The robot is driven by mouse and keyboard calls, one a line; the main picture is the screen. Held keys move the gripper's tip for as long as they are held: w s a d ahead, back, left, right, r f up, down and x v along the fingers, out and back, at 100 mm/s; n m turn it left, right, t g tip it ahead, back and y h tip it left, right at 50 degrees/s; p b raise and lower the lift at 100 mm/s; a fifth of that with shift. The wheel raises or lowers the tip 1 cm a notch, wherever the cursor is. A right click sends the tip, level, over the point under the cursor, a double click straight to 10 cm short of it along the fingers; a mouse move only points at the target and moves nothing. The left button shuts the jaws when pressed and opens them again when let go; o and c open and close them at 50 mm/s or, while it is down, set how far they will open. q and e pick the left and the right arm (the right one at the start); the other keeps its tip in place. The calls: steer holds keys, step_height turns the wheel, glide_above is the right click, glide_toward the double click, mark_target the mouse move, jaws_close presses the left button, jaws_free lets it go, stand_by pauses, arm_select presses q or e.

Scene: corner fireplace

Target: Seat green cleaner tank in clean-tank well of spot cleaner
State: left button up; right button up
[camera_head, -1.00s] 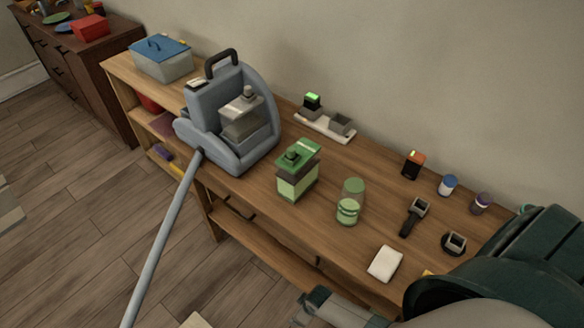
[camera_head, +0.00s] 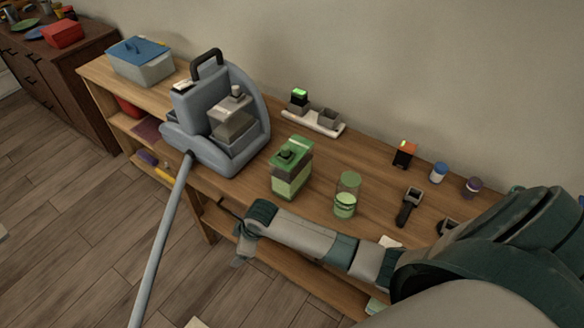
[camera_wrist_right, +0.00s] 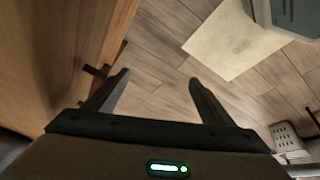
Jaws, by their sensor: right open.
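The green cleaner tank (camera_head: 291,170), a boxy see-through tank with a green top and cap, stands upright on the wooden shelf top. The blue-grey spot cleaner (camera_head: 195,107) stands to its left, apart from it. A clear tank with a grey cap (camera_head: 233,122) sits in the spot cleaner. I cannot make out the clean-tank well clearly. My right gripper (camera_head: 239,258) is low in front of the shelf, below and left of the green tank, touching nothing visible. In the right wrist view its fingers (camera_wrist_right: 159,80) are open and empty above the floor. My left gripper is out of view.
A green-tinted jar (camera_head: 346,196) stands right of the tank. A white charger base (camera_head: 314,121) lies behind. A grey hose (camera_head: 165,230) runs from the spot cleaner down to the floor. Small items stand farther right. The shelf's wooden side (camera_wrist_right: 65,50) is left of my right fingers.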

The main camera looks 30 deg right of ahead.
steer(key=w+r+n, duration=0.3)
steer(key=w+r, duration=0.2)
steer(key=r, duration=0.4)
step_height(320, 180, up, 30)
steer(key=n+g+h, duration=0.2)
steer(key=n+h, duration=0.5)
steer(key=n, duration=0.3)
glide_above(292, 167)
steer(key=w+a, duration=0.3)
steer(key=a, duration=0.1)
steer(key=shift+d+r, duration=0.15)
steer(key=shift+d, duration=0.1)
steer(key=x, duration=1.2)
steer(key=shift+d, duration=0.1)
